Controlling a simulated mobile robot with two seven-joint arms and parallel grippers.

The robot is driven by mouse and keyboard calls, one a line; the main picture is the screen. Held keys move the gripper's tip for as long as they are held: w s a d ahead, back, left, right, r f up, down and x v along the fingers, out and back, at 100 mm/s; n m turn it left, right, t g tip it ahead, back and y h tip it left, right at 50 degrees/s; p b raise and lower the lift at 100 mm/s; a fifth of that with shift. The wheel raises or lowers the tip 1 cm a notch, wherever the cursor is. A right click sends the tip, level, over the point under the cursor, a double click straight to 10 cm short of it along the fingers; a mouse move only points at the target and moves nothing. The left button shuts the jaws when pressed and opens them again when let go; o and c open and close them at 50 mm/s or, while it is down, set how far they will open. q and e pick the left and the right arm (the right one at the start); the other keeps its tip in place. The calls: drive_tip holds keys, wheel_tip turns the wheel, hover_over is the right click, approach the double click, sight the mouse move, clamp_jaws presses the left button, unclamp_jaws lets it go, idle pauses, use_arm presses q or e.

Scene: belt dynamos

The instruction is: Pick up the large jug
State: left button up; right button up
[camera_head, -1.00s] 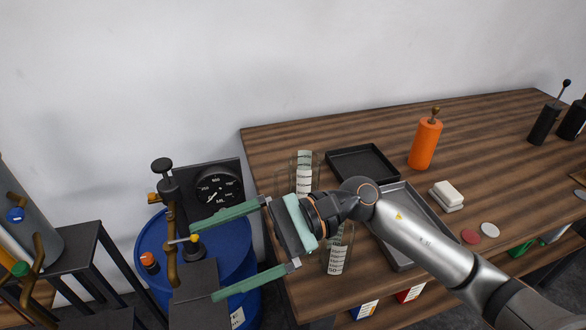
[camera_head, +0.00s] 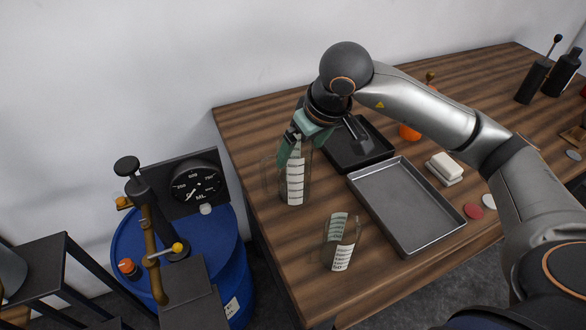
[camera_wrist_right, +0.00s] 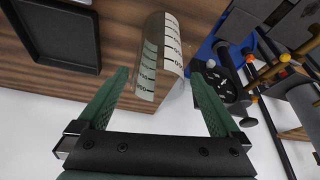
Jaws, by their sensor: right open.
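The large jug (camera_head: 295,185) is a tall clear glass measuring jug with a white scale strip. It stands upright near the left edge of the wooden table. A smaller clear jug (camera_head: 341,243) with a similar scale stands nearer the front edge. My right gripper (camera_head: 302,148), with green fingers, is open over the upper part of the large jug and partly hides its top. In the right wrist view the large jug (camera_wrist_right: 160,62) shows between and beyond the two fingertips (camera_wrist_right: 160,76). I cannot tell whether the fingers touch it. My left gripper is not in view.
A black tray (camera_head: 376,157) lies behind and right of the large jug, and a grey metal tray (camera_head: 405,205) lies to the right. White blocks (camera_head: 445,168) sit further right. A blue barrel (camera_head: 232,262) with a gauge (camera_head: 194,187) stands left of the table.

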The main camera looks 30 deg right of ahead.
sight(286, 174)
drive_tip(key=shift+p+x, duration=0.55)
drive_tip(key=shift+x, duration=2.65)
drive_tip(key=shift+w, duration=0.1)
drive_tip(key=shift+c, duration=0.2)
drive_tip(key=shift+r, duration=0.15)
drive_tip(key=c, duration=1.3)
drive_tip(key=shift+c, duration=0.2)
